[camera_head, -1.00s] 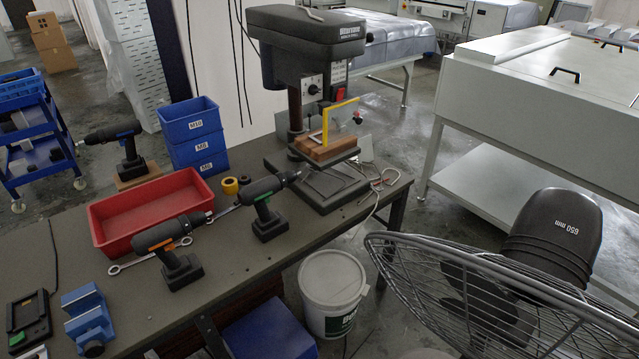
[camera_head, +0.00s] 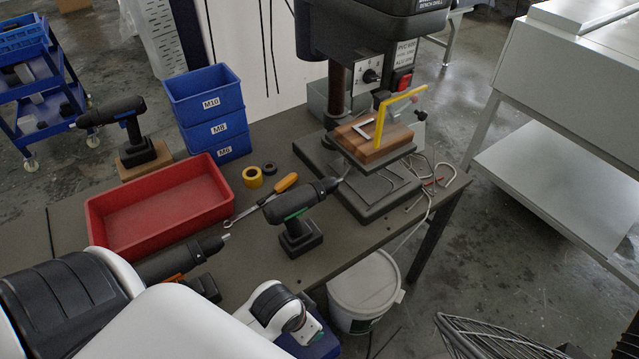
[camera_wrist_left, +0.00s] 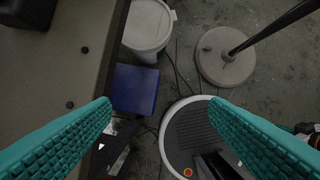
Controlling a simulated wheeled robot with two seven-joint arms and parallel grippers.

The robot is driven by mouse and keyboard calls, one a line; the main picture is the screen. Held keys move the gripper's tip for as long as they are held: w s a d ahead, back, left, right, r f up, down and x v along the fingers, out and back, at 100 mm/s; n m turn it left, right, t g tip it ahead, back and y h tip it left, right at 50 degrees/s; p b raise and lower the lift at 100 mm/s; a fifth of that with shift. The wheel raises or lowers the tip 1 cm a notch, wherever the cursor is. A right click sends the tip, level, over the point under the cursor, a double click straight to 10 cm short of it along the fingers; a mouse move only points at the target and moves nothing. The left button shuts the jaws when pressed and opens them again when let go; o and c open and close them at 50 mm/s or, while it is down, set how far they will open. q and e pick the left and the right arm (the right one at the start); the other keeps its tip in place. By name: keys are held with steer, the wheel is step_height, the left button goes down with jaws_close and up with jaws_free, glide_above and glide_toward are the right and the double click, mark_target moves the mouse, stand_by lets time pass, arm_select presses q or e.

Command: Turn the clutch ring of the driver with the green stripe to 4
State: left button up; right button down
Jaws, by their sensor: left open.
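The driver with the green stripe (camera_head: 296,207) stands upright on its battery on the workbench, its chuck pointing right towards the drill press. Its clutch ring (camera_head: 318,191) is too small to read. The orange-striped driver (camera_head: 178,262) is partly hidden behind my left arm. A blue-striped driver (camera_head: 125,125) stands on a block at the back left. My left gripper (camera_wrist_left: 160,100) is open and empty over the floor beside the bench edge in the left wrist view. Its fingers do not show in the head view, where my left wrist is below the green-striped driver. My right gripper is not in view.
A red tray (camera_head: 160,205), blue bins (camera_head: 208,115), tape rolls (camera_head: 252,177) and an orange-handled screwdriver (camera_head: 285,184) lie around the driver. The drill press (camera_head: 370,195) stands close on its right. A white bucket (camera_head: 365,295) and fan (camera_head: 500,335) stand off the bench.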

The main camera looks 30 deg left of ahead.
arm_select(q)
steer(key=w+d+r+m+h, duration=0.2)
steer(key=w+d+r+m, duration=0.25)
steer(key=w+r, duration=0.4)
steer(key=n+g+y, duration=0.2)
steer(key=n+g, duration=0.1)
glide_toward(318, 183)
steer(key=f+p, duration=0.1)
steer(key=f, duration=0.6)
steer(key=f+p, duration=0.1)
steer(key=f, duration=0.3)
steer(key=shift+w+d+p, duration=0.2)
steer(key=shift+d+p, duration=0.1)
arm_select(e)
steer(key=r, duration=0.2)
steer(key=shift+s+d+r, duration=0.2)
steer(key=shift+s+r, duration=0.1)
